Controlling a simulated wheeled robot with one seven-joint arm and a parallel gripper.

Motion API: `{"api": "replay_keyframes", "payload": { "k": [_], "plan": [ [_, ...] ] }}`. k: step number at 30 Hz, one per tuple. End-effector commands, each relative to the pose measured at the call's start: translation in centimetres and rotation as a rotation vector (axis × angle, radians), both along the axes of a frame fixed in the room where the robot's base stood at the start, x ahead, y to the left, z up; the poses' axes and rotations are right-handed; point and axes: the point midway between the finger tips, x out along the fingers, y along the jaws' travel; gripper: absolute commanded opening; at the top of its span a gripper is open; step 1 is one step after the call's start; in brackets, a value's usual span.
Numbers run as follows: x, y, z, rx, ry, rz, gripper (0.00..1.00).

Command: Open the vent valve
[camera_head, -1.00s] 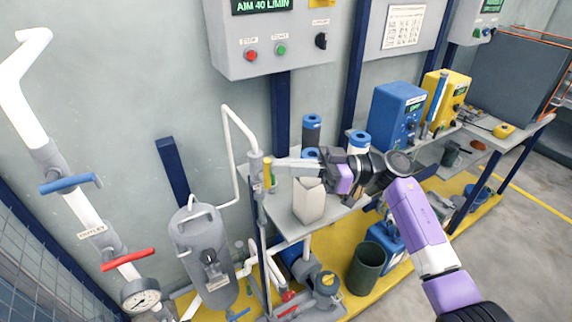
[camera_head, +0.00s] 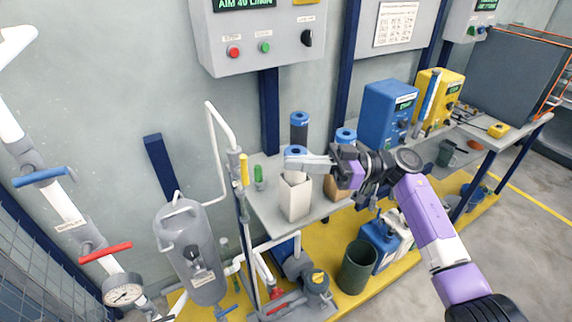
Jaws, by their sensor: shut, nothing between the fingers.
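A grey valve with a yellow lever (camera_head: 244,168) sits on the thin white riser pipe above the grey filter vessel (camera_head: 196,252) in the head view. The lever stands about upright, close along the pipe. I cannot read a label that names it as the vent valve. My gripper (camera_head: 289,162) is shut and empty, its fingers pointing left. In the picture its tips are to the right of the yellow lever, with a clear gap between. The fingers cover part of the white container and a blue-capped cylinder behind them.
A white open container (camera_head: 295,200) stands below my gripper on the grey bench (camera_head: 265,208). A small green item (camera_head: 258,178) stands between lever and fingertips. Blue-capped cylinders (camera_head: 299,130) are behind. Blue (camera_head: 42,177) and red (camera_head: 105,253) levers are on the thick left pipe.

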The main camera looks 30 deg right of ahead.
Motion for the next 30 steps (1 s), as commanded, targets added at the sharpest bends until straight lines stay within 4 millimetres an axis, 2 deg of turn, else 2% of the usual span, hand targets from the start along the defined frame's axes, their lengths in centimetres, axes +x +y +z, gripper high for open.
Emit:
{"api": "replay_keyframes", "payload": {
  "k": [1,6,12,30],
  "plan": [
    [-0.2,-1.1,-0.2,-0.001,-0.001,-0.006,0.00],
    [-1.2,-3.8,-0.4,-0.001,-0.001,-0.006,0.00],
    [-2.0,-5.8,-0.4,-0.001,0.000,-0.003,0.00],
    [-2.1,-6.2,-0.4,0.000,0.000,-0.003,0.00]
  ]
}}
